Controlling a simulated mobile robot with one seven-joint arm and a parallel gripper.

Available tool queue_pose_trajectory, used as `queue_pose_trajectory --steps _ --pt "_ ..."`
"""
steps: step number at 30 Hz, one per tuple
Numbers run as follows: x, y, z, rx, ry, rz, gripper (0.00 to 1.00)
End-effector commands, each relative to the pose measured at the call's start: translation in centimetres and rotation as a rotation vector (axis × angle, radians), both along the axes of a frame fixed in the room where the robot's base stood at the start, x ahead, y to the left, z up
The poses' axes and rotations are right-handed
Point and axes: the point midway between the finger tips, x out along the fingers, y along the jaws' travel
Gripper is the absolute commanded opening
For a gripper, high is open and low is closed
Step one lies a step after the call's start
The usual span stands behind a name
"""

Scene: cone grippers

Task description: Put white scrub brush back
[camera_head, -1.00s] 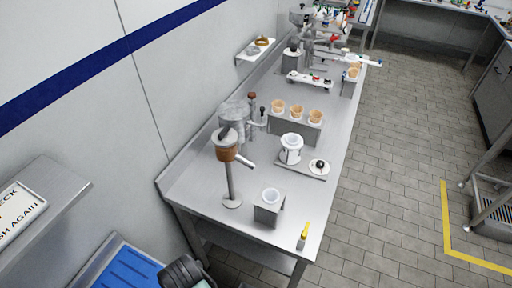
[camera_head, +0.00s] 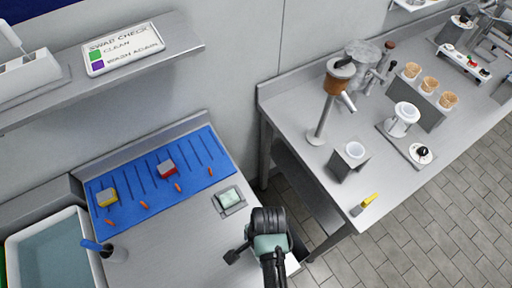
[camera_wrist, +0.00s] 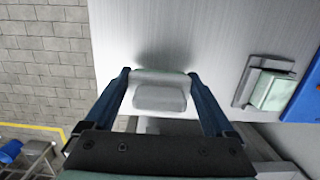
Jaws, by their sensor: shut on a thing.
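In the wrist view my gripper (camera_wrist: 160,78) is shut on a white block-like thing (camera_wrist: 160,98), which looks like the white scrub brush. Its two blue-grey fingers press on either side of it, over or beside the edge of a grey steel worktop. In the head view my dark arm end (camera_head: 268,235) is at the front right of that worktop; the held brush is mostly hidden there. A blue mat (camera_head: 215,150) with slots and orange markers lies on the worktop.
A grey tray with a pale green pad (camera_head: 230,198) lies right of the mat. A water basin (camera_head: 55,250) and a blue-handled tool in a grey holder (camera_head: 108,250) are at left. A shelf with a sign (camera_head: 122,48) hangs above. A second steel table (camera_head: 300,95) stands right.

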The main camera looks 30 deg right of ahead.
Motion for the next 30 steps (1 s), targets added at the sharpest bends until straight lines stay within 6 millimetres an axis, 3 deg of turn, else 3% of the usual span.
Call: queue_pose_trajectory --steps 4,16,17,18,26,30 --pt "0.0 0.0 -1.4 0.000 -0.001 0.001 0.37" --pt "0.0 0.0 -2.0 0.000 -0.001 0.001 0.37" --pt "0.0 0.0 -1.9 0.000 -0.001 0.001 0.92" --pt "0.0 0.0 -1.9 0.000 -0.001 0.001 1.00" --pt "0.0 0.0 -1.7 0.000 -0.001 0.001 1.00" --pt "0.1 -0.1 -0.7 -0.001 -0.003 0.001 1.00"
